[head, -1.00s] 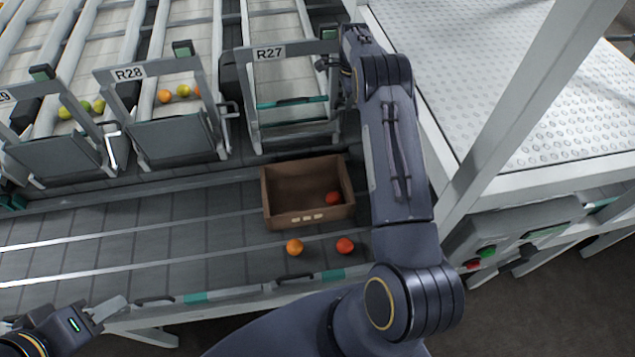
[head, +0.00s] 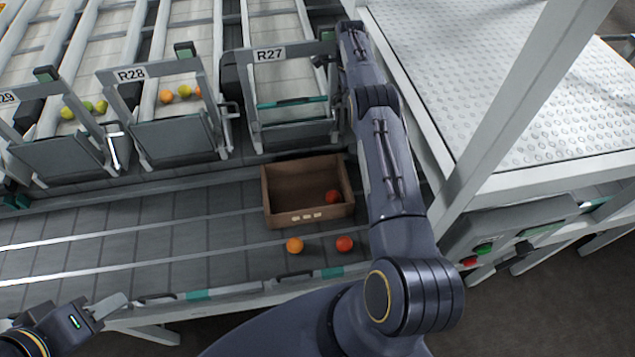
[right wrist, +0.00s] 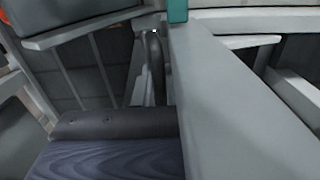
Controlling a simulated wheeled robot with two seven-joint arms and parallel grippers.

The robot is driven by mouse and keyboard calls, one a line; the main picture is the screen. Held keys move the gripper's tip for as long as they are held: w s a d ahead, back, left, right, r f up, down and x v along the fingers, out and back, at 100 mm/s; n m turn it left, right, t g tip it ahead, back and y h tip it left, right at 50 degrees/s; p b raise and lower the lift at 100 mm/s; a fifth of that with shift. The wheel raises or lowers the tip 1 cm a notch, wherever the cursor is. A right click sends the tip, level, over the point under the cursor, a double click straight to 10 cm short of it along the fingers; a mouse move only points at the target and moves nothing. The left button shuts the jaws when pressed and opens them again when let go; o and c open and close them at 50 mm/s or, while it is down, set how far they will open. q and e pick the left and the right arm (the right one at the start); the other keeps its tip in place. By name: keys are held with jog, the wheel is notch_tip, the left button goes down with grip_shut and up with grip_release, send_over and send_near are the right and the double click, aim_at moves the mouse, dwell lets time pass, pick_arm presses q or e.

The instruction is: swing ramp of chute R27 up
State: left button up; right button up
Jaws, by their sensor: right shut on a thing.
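Chute R27 (head: 270,54) stands at the back, right of centre in the head view, with its number on the top bar. Its grey ramp panel (head: 298,135) is at the frame's lower front, behind the cardboard box. My right gripper (right wrist: 118,124) is at the right post of R27, largely hidden by my own arm in the head view. It is shut on what seems to be the ramp handle (right wrist: 155,65), beside a wide pale bar in the right wrist view. My left gripper (head: 105,307) hangs at the lower left, away from the chutes; its jaw opening is unclear.
A brown box (head: 310,216) with a red tomato inside sits on the belt below R27. An orange tomato (head: 294,245) and a red one (head: 344,243) lie in front. Chute R28 (head: 175,140) holds several tomatoes. A dimpled white table (head: 480,80) stands to the right.

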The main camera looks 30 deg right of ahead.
jog(key=shift+w+d+r, duration=0.15)
jog(key=shift+r, duration=0.2)
jog(key=o, duration=0.6)
jog(key=shift+w+f, duration=0.1)
jog(key=shift+w, duration=0.05)
jog(key=shift+o, duration=0.2)
jog(key=shift+f, duration=0.1)
notch_tip(320, 180, up, 9)
jog(key=p, duration=0.7)
jog(key=shift+w, duration=0.15)
jog(key=shift+a+f, duration=0.15)
jog(key=shift+a, duration=0.05)
